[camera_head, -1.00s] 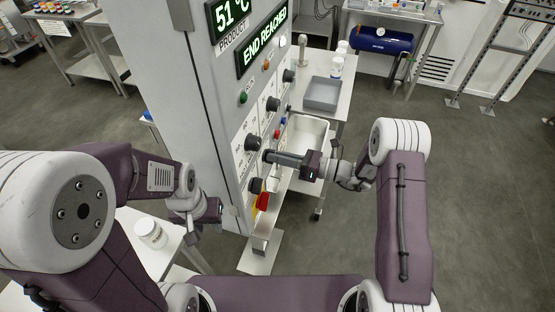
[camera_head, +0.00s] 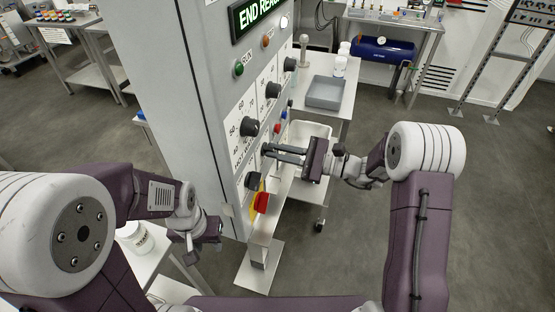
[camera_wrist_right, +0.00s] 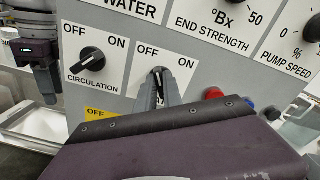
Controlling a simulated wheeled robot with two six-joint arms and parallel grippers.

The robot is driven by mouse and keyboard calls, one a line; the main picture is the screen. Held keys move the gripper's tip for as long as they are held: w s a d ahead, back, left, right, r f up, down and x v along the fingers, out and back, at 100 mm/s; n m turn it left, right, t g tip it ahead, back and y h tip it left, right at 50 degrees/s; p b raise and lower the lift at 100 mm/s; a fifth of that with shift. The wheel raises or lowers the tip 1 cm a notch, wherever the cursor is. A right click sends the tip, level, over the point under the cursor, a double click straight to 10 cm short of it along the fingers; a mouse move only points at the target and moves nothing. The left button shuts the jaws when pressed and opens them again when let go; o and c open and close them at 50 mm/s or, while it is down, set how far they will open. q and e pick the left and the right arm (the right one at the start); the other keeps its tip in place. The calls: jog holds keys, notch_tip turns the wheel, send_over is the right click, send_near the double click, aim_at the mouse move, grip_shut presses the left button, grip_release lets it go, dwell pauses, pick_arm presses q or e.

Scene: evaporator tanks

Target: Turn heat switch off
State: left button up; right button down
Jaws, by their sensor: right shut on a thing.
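The control panel (camera_head: 215,100) stands in front of me. My right gripper (camera_head: 268,150) reaches it from the right and is shut on a black rotary switch. In the right wrist view this switch (camera_wrist_right: 158,72) sits under OFF and ON marks, right of the CIRCULATION switch (camera_wrist_right: 92,59). The gripper (camera_wrist_right: 164,84) covers its name label, so I cannot read it. Its pointer is mostly hidden between the fingers. The CIRCULATION handle slants up toward ON. My left gripper (camera_head: 211,230) hangs left of the panel's lower edge, apart from the switches; its jaws are unclear.
Dials (camera_head: 250,126) sit above the switches. A red button (camera_head: 277,128) and a red emergency knob (camera_head: 262,202) are close by. A white basin (camera_head: 313,131) and a grey tray (camera_head: 325,92) are behind the gripper.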

jog(key=shift+f+n+b, duration=0.1)
jog(key=shift+n+b, duration=1.5)
jog(key=shift+b, duration=0.15)
jog(key=c, duration=1.5)
grip_release()
jog(key=v, duration=0.9)
jog(key=shift+b, duration=0.3)
